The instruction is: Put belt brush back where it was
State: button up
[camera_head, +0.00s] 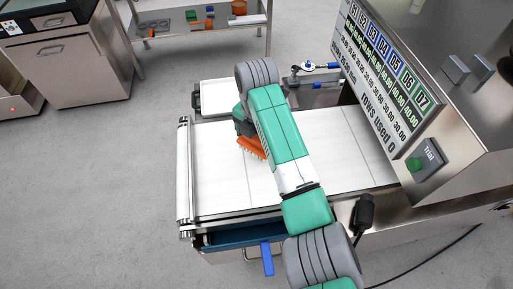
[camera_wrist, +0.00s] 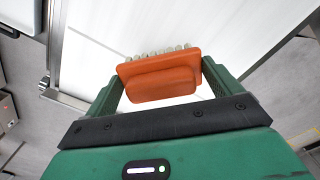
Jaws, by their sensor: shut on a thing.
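The belt brush (camera_wrist: 162,76) is orange with pale bristles along one edge. In the wrist view it sits between the two green fingers of my gripper (camera_wrist: 160,84), which is shut on it. In the head view the orange brush (camera_head: 251,147) shows beside my arm, over the left part of the white conveyor belt (camera_head: 220,178). My gripper (camera_head: 246,135) is partly hidden by my arm there. I cannot tell whether the bristles touch the belt.
A white tray (camera_head: 216,97) lies behind the belt, with blue-handled parts (camera_head: 318,66) to its right. The machine housing with a display (camera_head: 380,75) and a green Trial button (camera_head: 418,163) stands at right. A blue bin (camera_head: 238,239) and blue handle (camera_head: 267,258) are below the front edge.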

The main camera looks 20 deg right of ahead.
aim_at(257, 147)
notch_tip(257, 147, down, 4)
jog(key=shift+r+b, duration=0.15)
jog(key=shift+b, duration=0.95)
jog(key=shift+r, duration=0.1)
jog(key=o, duration=0.8)
jog(key=shift+o, duration=0.2)
notch_tip(257, 147, up, 12)
jog(key=p, duration=0.5)
